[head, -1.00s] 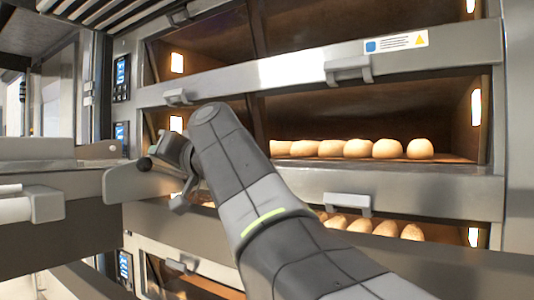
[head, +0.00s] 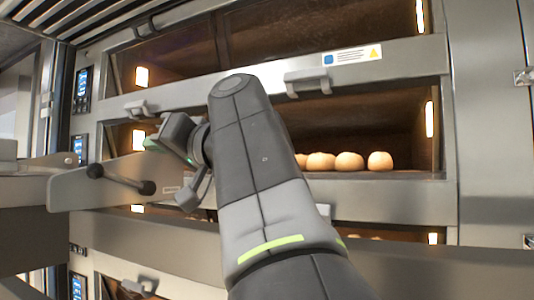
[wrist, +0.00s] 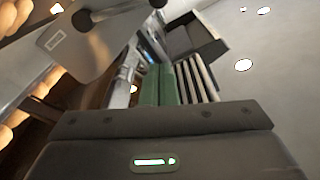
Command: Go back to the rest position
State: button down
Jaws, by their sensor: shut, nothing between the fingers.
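My gripper (head: 150,143) is at the end of my arm, left of the arm's elbow in the head view, in front of the ovens. In the wrist view its two green fingers (wrist: 157,84) lie side by side, shut, with nothing between them. A grey metal plate with a black-knobbed bar (head: 120,179) is just below and left of the gripper in the head view. The same plate (wrist: 75,45) shows at the upper left of the wrist view. My arm hides part of the middle oven deck.
The deck ovens (head: 385,58) stand ahead, with open decks and protruding handles (head: 307,82). Several pale buns (head: 349,161) sit in the middle deck. A grey ledge (head: 25,190) juts in at the left. Plain steel panels (head: 490,130) are at the right.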

dwell(0.5)
jog(key=f+p+x, duration=0.1)
jog(key=p+x, duration=0.3)
jog(key=x, duration=0.6)
jog(key=shift+s+a+f+p, duration=0.3)
jog(key=shift+a+f, duration=0.05)
jog(key=shift+a, duration=0.1)
